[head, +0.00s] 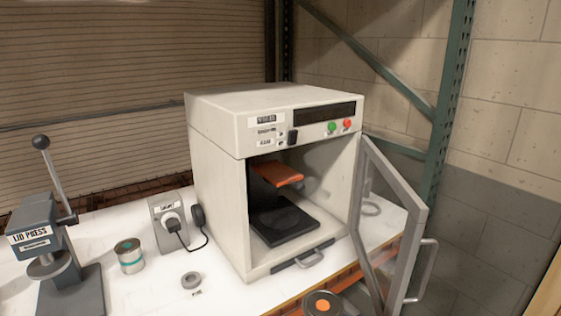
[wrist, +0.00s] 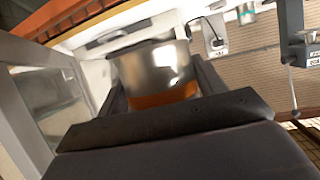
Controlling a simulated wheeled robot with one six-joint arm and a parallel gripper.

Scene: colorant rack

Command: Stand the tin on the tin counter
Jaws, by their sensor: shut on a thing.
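The tin (wrist: 158,68), shiny metal with an orange band, is between the dark fingers of my gripper (wrist: 160,80) in the wrist view. My gripper is shut on it. In the head view, a round dark lid with an orange spot (head: 322,303) at the bottom edge appears to be the same tin, in front of the open machine; most of it is cut off. No surface is labelled as the tin counter; a white worktop (head: 150,292) runs under the machine and to its left.
A cream machine (head: 219,190) stands open, its glazed door (head: 388,225) swung out to the right. To its left are a plug box (head: 166,232), a small grey ring (head: 191,281), a teal-banded tin (head: 130,262) and a lid press (head: 35,235). Bare worktop shows between them.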

